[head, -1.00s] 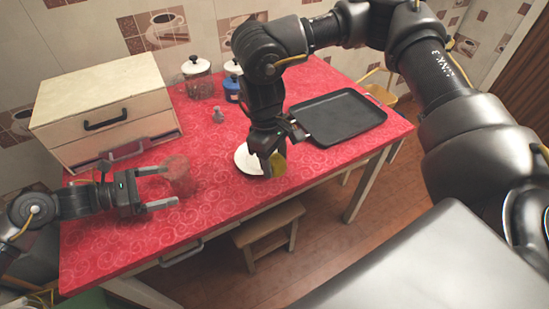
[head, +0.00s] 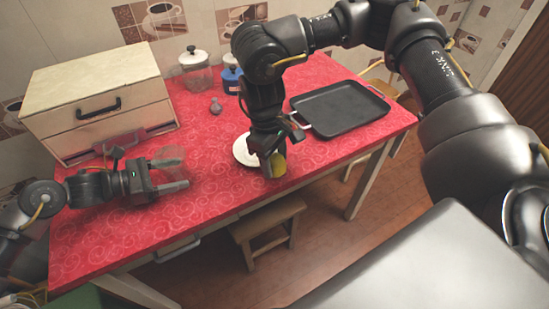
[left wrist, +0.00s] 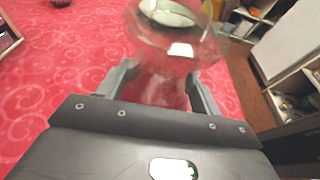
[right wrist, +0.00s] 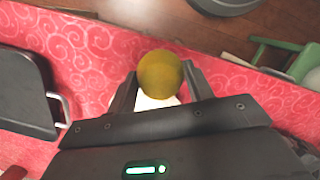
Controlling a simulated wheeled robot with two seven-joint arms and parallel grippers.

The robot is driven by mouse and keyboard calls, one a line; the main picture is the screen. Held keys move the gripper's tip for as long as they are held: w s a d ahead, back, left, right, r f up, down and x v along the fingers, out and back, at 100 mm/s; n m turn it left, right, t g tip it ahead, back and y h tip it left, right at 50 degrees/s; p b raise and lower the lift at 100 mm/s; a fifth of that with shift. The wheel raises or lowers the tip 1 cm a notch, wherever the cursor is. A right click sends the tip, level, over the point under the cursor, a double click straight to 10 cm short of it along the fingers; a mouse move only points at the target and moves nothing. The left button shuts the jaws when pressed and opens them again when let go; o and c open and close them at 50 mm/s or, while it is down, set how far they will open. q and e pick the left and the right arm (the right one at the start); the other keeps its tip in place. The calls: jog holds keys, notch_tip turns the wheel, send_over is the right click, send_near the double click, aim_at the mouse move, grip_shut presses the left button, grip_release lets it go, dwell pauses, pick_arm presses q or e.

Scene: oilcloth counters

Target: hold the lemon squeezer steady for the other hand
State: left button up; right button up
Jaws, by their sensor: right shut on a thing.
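The lemon squeezer (head: 170,156) is a clear, glass-like piece on the red cloth at the left. In the left wrist view the squeezer (left wrist: 172,45) shows as a wide see-through bowl with a narrower part below it. My left gripper (head: 182,174) is open, its fingers on either side of the squeezer, with no clear sign of contact. My right gripper (head: 270,172) points down over the table's front part, shut on a yellow, round lemon (right wrist: 158,73). The lemon (head: 278,165) is partly hidden by the fingers in the head view.
A white dish (head: 241,150) lies beside the right gripper, partly hidden. A black tray (head: 340,107) is at the right. A drawer box (head: 95,100), a glass jar (head: 196,70) and a blue canister (head: 232,82) stand at the back. A stool (head: 265,222) is below the front edge.

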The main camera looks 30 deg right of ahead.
jog(key=shift+w+a+r+n, duration=0.2)
jog(key=shift+w+a+n, duration=0.15)
jog(key=shift+n, duration=0.25)
jog(key=w+a+r+n+t+h, duration=0.1)
jog(key=w+a+r+n, duration=0.3)
jog(key=n, duration=0.5)
notch_tip(320, 180, up, 9)
jog(key=n+t+y, duration=0.2)
jog(key=n, duration=2.2)
send_over(165, 149)
jog(key=d, duration=0.1)
jog(key=shift+f, duration=0.1)
jog(key=shift+a+r+n+y, duration=0.3)
jog(key=shift+a+n, duration=0.1)
jog(key=shift+n, duration=0.6)
jog(key=shift+f, duration=0.15)
jog(key=shift+f, duration=0.85)
jog(key=shift+f, duration=0.1)
jog(key=shift+f, duration=0.3)
